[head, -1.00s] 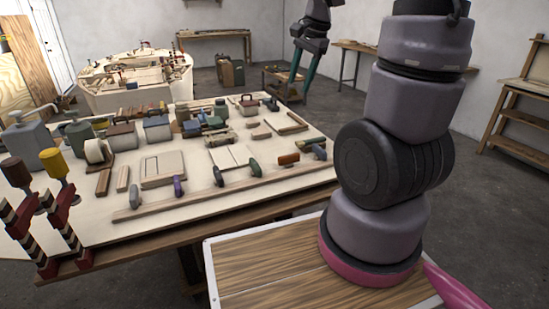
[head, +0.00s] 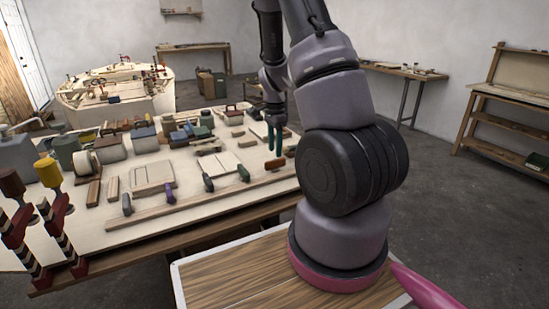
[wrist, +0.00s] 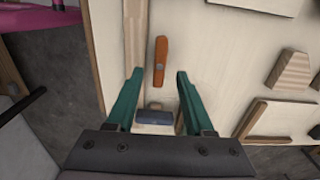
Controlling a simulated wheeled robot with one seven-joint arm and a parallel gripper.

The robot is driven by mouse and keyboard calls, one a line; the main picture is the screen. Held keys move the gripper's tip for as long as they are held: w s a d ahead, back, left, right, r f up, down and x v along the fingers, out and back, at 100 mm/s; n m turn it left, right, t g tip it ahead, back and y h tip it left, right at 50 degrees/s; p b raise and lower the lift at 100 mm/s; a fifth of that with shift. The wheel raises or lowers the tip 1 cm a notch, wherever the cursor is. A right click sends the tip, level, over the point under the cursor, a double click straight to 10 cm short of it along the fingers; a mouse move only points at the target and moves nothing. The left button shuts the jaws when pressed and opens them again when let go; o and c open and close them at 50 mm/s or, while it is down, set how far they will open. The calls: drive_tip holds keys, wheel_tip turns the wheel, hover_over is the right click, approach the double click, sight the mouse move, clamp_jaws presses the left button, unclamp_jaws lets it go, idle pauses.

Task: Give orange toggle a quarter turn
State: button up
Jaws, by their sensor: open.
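The orange toggle (wrist: 161,58) is a narrow bar with a grey centre spot, lying on the pale plywood beside a wooden strip. In the wrist view its long side runs up and down the picture, just beyond my open fingertips. It also shows in the head view (head: 276,163), near the right end of the board. My gripper (wrist: 160,74) has two teal fingers, open and apart, with nothing held between them. In the head view my gripper (head: 275,152) points down just above the toggle. I cannot tell the exact height gap.
A dark blue toggle (wrist: 154,117) shows between the finger bases in the wrist view. Green (head: 243,173), purple (head: 168,193) and other toggles line the wooden rail (head: 200,200). Tool boxes and cans crowd the board's back. Wooden blocks (wrist: 294,71) lie to the right in the wrist view.

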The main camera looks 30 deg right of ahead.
sight(275, 160)
drive_tip(key=shift+f, duration=2.05)
clamp_jaws()
